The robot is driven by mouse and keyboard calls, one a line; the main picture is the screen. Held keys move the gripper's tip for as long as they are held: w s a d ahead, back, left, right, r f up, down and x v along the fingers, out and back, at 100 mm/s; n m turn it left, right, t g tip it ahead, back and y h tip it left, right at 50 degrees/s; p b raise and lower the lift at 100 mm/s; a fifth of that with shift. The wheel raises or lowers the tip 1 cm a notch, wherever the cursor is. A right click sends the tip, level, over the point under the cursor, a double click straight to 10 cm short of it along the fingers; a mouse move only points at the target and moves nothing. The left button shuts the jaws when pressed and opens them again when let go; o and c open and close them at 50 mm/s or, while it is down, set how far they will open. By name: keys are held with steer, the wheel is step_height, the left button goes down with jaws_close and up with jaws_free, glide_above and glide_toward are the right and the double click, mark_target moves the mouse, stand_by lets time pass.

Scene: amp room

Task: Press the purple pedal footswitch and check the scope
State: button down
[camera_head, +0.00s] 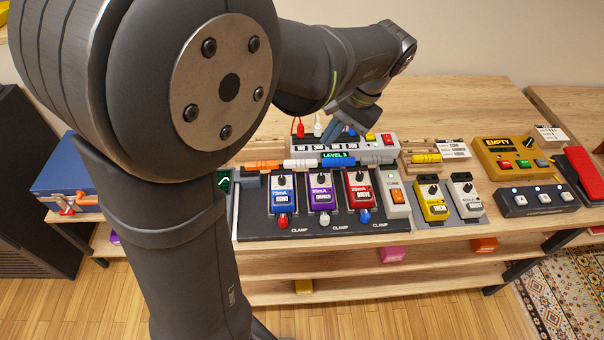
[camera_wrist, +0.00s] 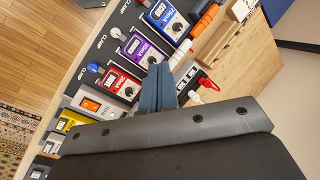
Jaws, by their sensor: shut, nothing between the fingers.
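The purple pedal (camera_head: 321,188) sits between a blue pedal (camera_head: 282,190) and a red pedal (camera_head: 361,188) on a dark board. It has a black knob and a pale plate; I cannot tell its footswitch clearly. It also shows in the wrist view (camera_wrist: 142,49). My gripper (camera_head: 346,118) is above and behind the pedals, apart from them. In the wrist view its fingers (camera_wrist: 158,77) are together and empty, overlapping the picture near the purple and red pedals. A small device with a green-lit screen (camera_head: 225,183), possibly the scope, is partly hidden by my arm.
Clamp knobs, including a white one (camera_head: 323,219), line the board's front. Yellow (camera_head: 433,203) and white pedals stand right. A mustard "EMPTY" box (camera_head: 512,160) is farther right.

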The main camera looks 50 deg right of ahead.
mark_target(326, 197)
step_height(326, 197, down, 8)
steer(key=m+t, duration=0.3)
steer(key=m, duration=0.3)
steer(key=shift+s+a+y, duration=0.2)
steer(key=shift+s+y, duration=0.1)
steer(key=shift+s, duration=0.05)
steer(key=shift+f, duration=0.1)
steer(key=shift+f, duration=4.35)
steer(key=shift+f, duration=0.4)
steer(key=shift+f, duration=0.45)
steer(key=shift+r, duration=0.9)
